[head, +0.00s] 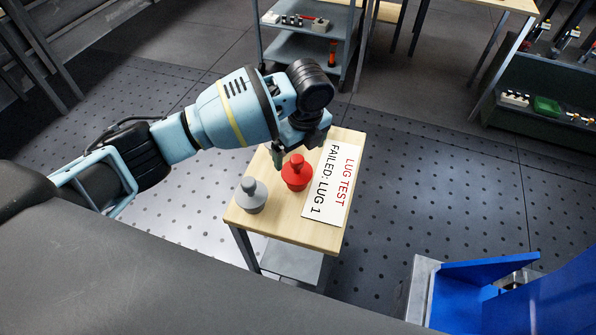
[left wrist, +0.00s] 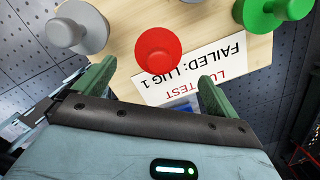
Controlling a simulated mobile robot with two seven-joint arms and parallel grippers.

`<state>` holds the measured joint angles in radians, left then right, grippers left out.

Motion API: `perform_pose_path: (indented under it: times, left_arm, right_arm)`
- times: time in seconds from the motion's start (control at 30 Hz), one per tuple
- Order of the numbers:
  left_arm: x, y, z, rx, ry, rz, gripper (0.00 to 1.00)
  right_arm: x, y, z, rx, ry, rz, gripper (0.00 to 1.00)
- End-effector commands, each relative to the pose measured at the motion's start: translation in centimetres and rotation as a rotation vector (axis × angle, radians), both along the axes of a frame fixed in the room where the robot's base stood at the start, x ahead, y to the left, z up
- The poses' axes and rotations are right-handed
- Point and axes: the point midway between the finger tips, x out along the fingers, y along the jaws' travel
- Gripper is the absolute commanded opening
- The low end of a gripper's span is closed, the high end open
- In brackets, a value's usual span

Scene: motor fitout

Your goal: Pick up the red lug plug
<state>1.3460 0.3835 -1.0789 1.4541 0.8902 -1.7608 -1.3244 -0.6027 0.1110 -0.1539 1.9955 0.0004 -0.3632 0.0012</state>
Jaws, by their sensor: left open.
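The red lug plug (head: 297,175) stands upright on a small wooden-topped table (head: 285,226), between a grey plug and a white card. In the left wrist view the red plug (left wrist: 158,50) lies just beyond the gap between my fingertips, apart from both. My left gripper (head: 290,150) is open and empty, above and just behind the red plug. Its two green fingers show in the left wrist view (left wrist: 154,85). My right gripper is in neither view.
A grey plug (head: 251,196) stands to the left of the red one. A green plug (left wrist: 272,12) shows in the left wrist view; the head view hides it. The white card (head: 328,187) reads "LUG TEST FAILED: LUG 1". A blue bin (head: 490,290) is at lower right.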

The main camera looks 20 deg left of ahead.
Motion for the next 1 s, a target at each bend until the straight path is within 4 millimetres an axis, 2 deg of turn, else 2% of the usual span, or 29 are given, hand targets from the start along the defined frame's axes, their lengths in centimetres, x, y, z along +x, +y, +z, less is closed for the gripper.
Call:
perform_pose_path:
  times: [0.13,0.37,0.7,1.0]
  left_arm:
    - [0.0,0.2,-1.7,0.0,0.002,0.001,0.96]
    - [0.1,0.3,-2.4,-0.001,0.0,0.002,0.96]
    - [0.2,1.0,-6.6,-0.001,0.0,0.001,0.96]
    - [0.3,1.0,-7.0,-0.001,-0.002,0.001,0.96]
  right_arm:
    - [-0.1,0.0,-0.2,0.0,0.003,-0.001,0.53]
    - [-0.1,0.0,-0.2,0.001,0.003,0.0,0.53]
    - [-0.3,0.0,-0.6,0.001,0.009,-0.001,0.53]
    - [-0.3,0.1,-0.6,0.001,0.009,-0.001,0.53]
